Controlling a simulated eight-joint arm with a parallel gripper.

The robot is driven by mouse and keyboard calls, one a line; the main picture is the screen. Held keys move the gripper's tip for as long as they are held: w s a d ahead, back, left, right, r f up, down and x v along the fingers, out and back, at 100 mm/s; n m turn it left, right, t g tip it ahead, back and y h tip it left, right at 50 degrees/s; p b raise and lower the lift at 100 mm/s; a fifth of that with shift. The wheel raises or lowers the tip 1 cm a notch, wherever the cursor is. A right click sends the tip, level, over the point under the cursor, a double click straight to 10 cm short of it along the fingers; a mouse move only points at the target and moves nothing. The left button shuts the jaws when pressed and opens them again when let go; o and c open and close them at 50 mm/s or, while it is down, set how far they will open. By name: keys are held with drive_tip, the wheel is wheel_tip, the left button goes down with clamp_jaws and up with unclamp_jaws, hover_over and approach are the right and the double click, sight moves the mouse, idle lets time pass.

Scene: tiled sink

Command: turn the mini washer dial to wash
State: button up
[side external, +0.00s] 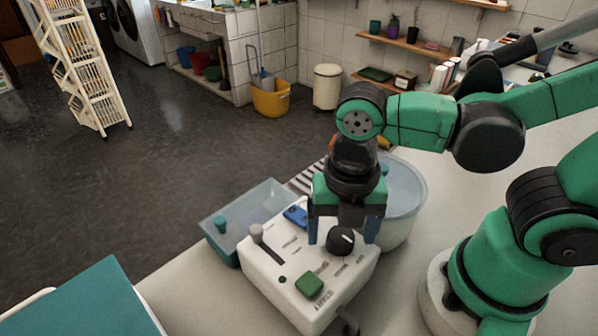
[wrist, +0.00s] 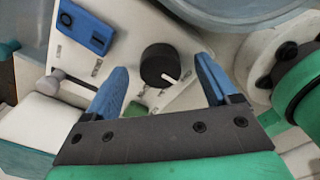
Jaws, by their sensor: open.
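The mini washer (side external: 293,263) is a white box with a sloped control panel. Its dial (side external: 341,241) is a round black knob with a white pointer line, near the panel's right side. The dial also shows in the wrist view (wrist: 159,66), its pointer aimed toward the lower right. My gripper (side external: 343,226) is over the panel and open, with one blue finger on each side of the dial. In the wrist view my gripper (wrist: 163,80) shows clear gaps between the fingers and the dial. The labels around the dial are too small to read.
The panel also has a green button (side external: 308,285), a grey-knobbed lever (side external: 257,233) and a blue switch (side external: 295,215). A clear tub (side external: 400,200) stands behind the washer, and a teal-tinted bin (side external: 240,215) is at its left. A teal board (side external: 85,305) lies front left.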

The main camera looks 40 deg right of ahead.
clamp_jaws()
idle(0.3)
drive_tip(key=shift+m, duration=0.3)
drive_tip(key=m, duration=0.3)
drive_tip(key=shift+m, duration=2.1)
unclamp_jaws()
